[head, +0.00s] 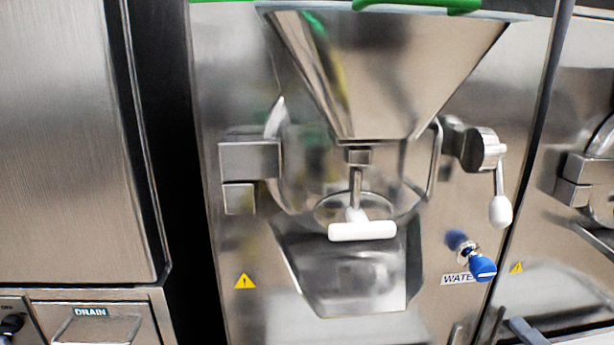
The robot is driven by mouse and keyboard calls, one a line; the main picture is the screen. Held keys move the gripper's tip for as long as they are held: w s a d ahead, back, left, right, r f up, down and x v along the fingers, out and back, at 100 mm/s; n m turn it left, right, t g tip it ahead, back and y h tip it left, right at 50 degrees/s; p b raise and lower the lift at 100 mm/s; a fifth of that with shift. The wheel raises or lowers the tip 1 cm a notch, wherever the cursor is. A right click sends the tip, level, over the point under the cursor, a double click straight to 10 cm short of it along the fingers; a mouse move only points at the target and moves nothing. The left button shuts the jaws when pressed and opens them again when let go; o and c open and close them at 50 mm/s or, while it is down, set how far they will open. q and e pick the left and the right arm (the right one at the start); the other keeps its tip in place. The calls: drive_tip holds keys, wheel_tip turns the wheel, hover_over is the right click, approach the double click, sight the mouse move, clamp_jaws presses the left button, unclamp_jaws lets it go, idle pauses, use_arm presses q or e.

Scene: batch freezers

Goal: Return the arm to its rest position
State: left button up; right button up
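Neither of my grippers nor my arms show clearly in the head view. The batch freezer (230,110) fills the middle of the picture. Its steel hopper (400,70) narrows downward to the round door. A white T-shaped handle (362,231) sits level across the front of the outlet. A steel spout tray (345,285) slopes below it. A lever with a white knob (501,211) hangs down on the right of the door.
A blue water tap (482,268) sticks out at lower right, above a WATER label. Another machine (575,240) stands at the right. A steel cabinet (70,130) stands at the left, with a DRAIN drawer (90,328) below. A dark gap separates cabinet and freezer.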

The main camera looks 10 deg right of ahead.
drive_tip(key=s+a+f+n+g+y+p, duration=0.1)
drive_tip(key=a+f+n+g+y, duration=0.1)
drive_tip(key=a+f+n, duration=0.6)
drive_tip(key=s+a+f+n+g+y+p, duration=0.1)
drive_tip(key=a+f+n+g+y, duration=0.1)
drive_tip(key=a+f+n+g, duration=0.3)
drive_tip(key=a+f+n, duration=0.4)
drive_tip(key=a, duration=0.6)
drive_tip(key=shift+s+n, duration=0.35)
drive_tip(key=shift+n, duration=0.05)
drive_tip(key=shift+f+y, duration=0.1)
drive_tip(key=shift+y, duration=0.2)
